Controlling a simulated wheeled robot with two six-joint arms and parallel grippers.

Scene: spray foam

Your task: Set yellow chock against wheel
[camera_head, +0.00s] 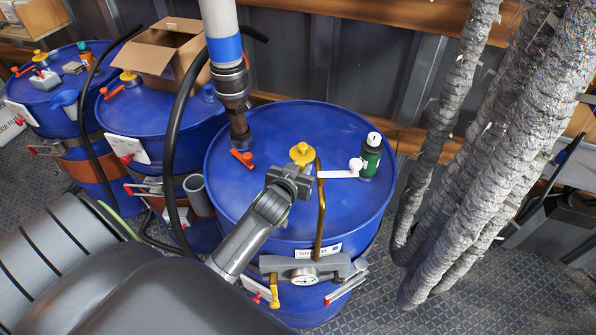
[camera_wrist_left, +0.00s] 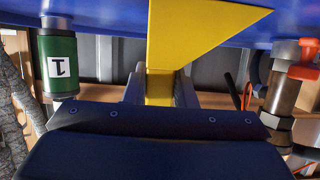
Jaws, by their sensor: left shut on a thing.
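My left gripper (camera_head: 291,180) is over the top of the nearest blue drum (camera_head: 255,125). In the left wrist view it is shut on a yellow piece (camera_wrist_left: 160,88), which is narrow between the fingers and widens into a wedge toward the drum's blue surface. In the head view a yellow knobbed piece (camera_head: 303,153) shows on the drum top just beyond the fingertips. I cannot tell if it is the held one, nor if the held one touches the drum. No wheel is recognisable in either view. My right gripper is not in view.
A pipe with a red handle (camera_head: 242,157) and a brass rod (camera_head: 321,205) are close by. Grey wrapped hoses (camera_head: 490,170) hang on the right. More blue drums and a cardboard box (camera_head: 165,52) stand left.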

